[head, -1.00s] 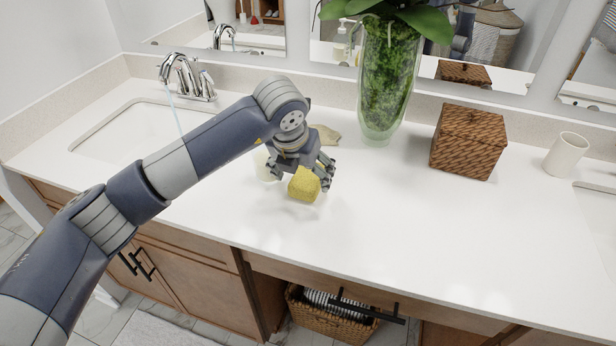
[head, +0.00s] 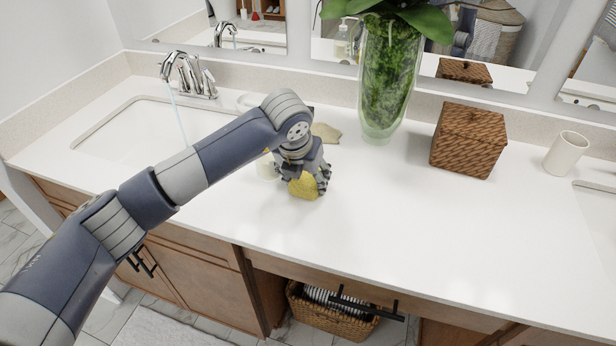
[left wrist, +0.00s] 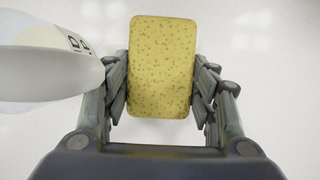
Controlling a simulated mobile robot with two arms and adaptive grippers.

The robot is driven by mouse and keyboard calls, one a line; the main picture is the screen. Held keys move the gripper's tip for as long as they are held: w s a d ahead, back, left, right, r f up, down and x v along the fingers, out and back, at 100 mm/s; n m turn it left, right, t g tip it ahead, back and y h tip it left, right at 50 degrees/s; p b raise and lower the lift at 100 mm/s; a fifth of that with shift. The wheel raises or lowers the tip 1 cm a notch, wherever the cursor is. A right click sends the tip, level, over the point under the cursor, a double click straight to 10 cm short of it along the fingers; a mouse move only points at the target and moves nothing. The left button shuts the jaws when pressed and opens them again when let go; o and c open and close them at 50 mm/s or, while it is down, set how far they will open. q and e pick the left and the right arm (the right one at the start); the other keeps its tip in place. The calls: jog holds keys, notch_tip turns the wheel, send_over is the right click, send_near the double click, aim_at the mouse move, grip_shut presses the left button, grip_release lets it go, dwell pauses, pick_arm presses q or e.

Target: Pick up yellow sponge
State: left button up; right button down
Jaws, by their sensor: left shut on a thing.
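The yellow sponge (head: 303,187) is on or just above the white countertop, left of the middle in the head view. My left gripper (head: 304,181) is over it from above, shut on it. In the left wrist view the sponge (left wrist: 161,66) fills the space between the two fingers of the left gripper (left wrist: 162,90), one finger at each long side. The gripper hides the sponge's upper part in the head view. I cannot tell whether the sponge touches the counter. My right gripper is not in view.
A tall glass vase (head: 385,85), a woven box (head: 468,140) and a white cup (head: 566,153) stand right. The counter's front right is clear.

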aim_at(305, 177)
pick_arm(q)
jog(key=shift+r, duration=0.1)
notch_tip(305, 177, up, 4)
jog(key=shift+a+f+p, duration=0.15)
jog(key=shift+f+p, duration=0.05)
jog(key=shift+p, duration=0.45)
jog(key=s+a, duration=0.3)
jog(key=a, duration=0.1)
jog(key=s+a+b, duration=0.1)
jog(key=s+a, duration=0.2)
jog(key=s, duration=0.1)
jog(key=s+a+r+b, duration=0.1)
jog(key=s+a, duration=0.2)
jog(key=a, duration=0.1)
jog(key=shift+s+a, duration=0.3)
jog(key=shift+s, duration=0.1)
jog(key=shift+r, duration=0.1)
jog(key=o, duration=0.3)
jog(key=c, duration=0.4)
jog(key=shift+o, duration=0.2)
